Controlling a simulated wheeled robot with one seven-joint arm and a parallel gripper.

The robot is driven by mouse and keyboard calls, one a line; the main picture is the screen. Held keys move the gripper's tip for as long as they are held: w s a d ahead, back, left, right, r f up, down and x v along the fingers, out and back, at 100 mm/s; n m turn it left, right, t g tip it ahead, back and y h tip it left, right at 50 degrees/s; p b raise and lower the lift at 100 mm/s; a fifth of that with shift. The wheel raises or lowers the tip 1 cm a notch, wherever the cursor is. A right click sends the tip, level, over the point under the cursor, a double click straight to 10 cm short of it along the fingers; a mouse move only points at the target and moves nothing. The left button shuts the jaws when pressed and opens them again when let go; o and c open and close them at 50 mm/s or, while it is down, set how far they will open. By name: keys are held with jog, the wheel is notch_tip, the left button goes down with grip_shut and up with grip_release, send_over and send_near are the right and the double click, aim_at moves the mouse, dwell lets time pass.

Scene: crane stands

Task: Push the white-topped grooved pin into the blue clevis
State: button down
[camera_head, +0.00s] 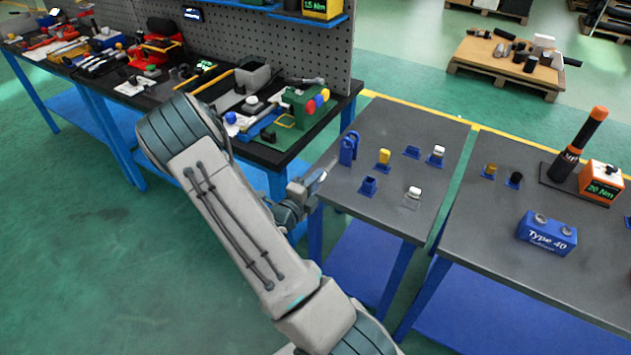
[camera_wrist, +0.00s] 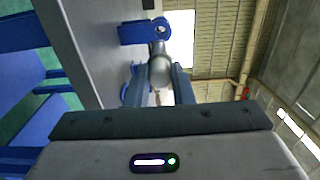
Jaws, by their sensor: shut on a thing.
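The blue clevis (camera_head: 348,147) stands upright near the left edge of the middle table. In the wrist view the clevis (camera_wrist: 133,33) shows its ringed hole at the top, beyond my fingertips. My gripper (camera_wrist: 157,82) is shut on a pale grey rounded piece (camera_wrist: 160,68), which I take for the grooved pin. Its narrower end points at the clevis and overlaps it in the wrist view; I cannot tell whether it is in the bore. In the head view my gripper (camera_head: 318,177) is at the table's left edge, just left of and below the clevis, and the held piece is hard to make out.
On the same grey table (camera_head: 395,220) stand a yellow-topped pin (camera_head: 384,156), a white-topped piece in a blue holder (camera_head: 437,152), another white-topped piece (camera_head: 413,193) and an empty blue holder (camera_head: 368,187). A cluttered workbench (camera_head: 262,150) with a pegboard stands left.

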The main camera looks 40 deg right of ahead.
aim_at(333, 160)
jog(key=shift+a+r, duration=0.1)
dwell(0.4)
jog(key=shift+p+x, duration=0.45)
jog(key=shift+x, duration=2.4)
jog(key=shift+p+x, duration=0.45)
jog(key=shift+x, duration=3.55)
jog(key=c, duration=1.2)
grip_release()
jog(key=shift+a, duration=0.2)
jog(key=shift+p+v, duration=0.75)
jog(key=shift+v, duration=1.55)
